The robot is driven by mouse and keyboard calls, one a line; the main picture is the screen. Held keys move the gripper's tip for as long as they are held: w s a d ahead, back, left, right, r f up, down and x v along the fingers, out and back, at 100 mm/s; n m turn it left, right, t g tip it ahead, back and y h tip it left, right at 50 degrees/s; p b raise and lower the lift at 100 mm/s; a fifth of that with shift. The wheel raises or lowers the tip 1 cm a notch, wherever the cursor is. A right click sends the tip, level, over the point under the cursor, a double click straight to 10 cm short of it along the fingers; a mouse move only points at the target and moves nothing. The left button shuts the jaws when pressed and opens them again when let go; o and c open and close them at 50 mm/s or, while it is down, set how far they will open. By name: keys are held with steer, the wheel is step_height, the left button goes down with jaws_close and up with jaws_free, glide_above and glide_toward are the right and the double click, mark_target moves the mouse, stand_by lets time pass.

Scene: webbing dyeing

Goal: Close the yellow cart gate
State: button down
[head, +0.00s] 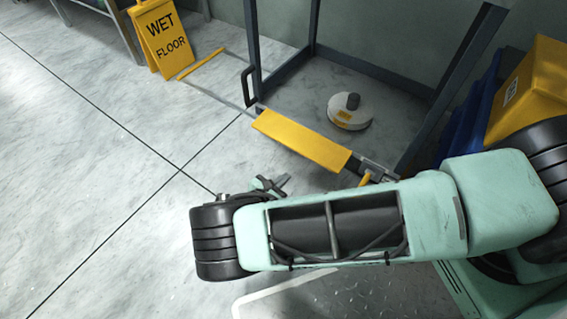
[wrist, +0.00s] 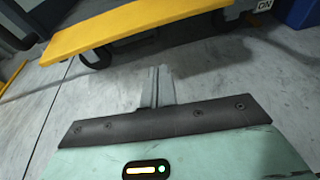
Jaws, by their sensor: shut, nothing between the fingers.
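The yellow gate (head: 300,138) is a flat yellow bar low across the front of a dark-framed cart (head: 252,40). Its left end is by the front left post and its right end is near a small yellow piece (head: 366,180). I cannot tell whether it is latched. It also crosses the top of the wrist view (wrist: 130,27). My gripper (head: 272,186) is shut and empty, low in front of the gate and apart from it. In the wrist view its fingers (wrist: 157,80) are together, pointing towards the floor below the gate.
A white round object with a dark knob (head: 350,110) stands inside the frame. A black handle (head: 248,86) is on the left post. A yellow wet floor sign (head: 160,38) stands back left. Yellow and blue bins (head: 528,88) are at right. The floor at left is clear.

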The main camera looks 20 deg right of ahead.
mark_target(300, 143)
steer(key=w+d+f+n+t+b, duration=0.1)
steer(key=w+d+f+b, duration=0.35)
steer(key=w+d, duration=0.3)
steer(key=shift+s+a+r, duration=0.1)
steer(key=shift+s+r, duration=0.15)
steer(key=shift+r, duration=0.75)
steer(key=shift+s+a+r, duration=0.1)
steer(key=shift+s+r, duration=0.1)
steer(key=shift+r, duration=0.8)
